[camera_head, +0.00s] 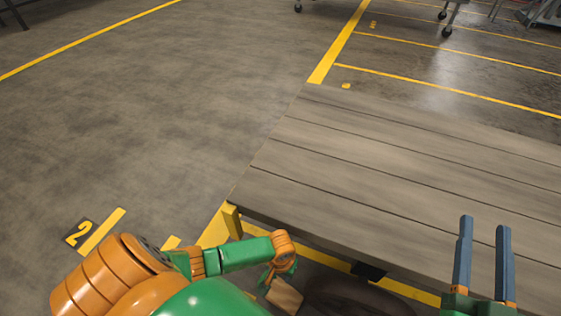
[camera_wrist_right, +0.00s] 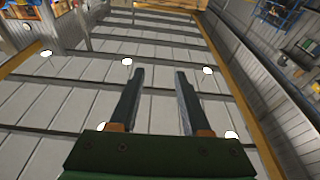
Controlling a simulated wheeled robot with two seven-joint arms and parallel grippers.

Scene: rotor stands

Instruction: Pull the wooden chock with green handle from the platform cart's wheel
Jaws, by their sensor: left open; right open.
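The platform cart (camera_head: 400,165) has a grey plank deck across the right of the head view and a yellow corner post. A dark round shape low under its near edge looks like its wheel (camera_head: 350,298). A tan wooden block, apparently the chock (camera_head: 286,298), lies left of it at the bottom edge, partly cut off. I cannot make out its green handle for sure. My left gripper (camera_head: 279,272) is just above the block, its fingers small and partly hidden; I cannot tell whether they touch it. My right gripper (camera_head: 484,223) is open and empty, fingers upward, in front of the deck.
Bare concrete floor (camera_head: 160,120) with yellow lines lies left of and beyond the cart. Caster legs of other equipment (camera_head: 446,30) stand at the far back. The right wrist view shows a ceiling with lamps (camera_wrist_right: 127,62) and nothing between the fingers.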

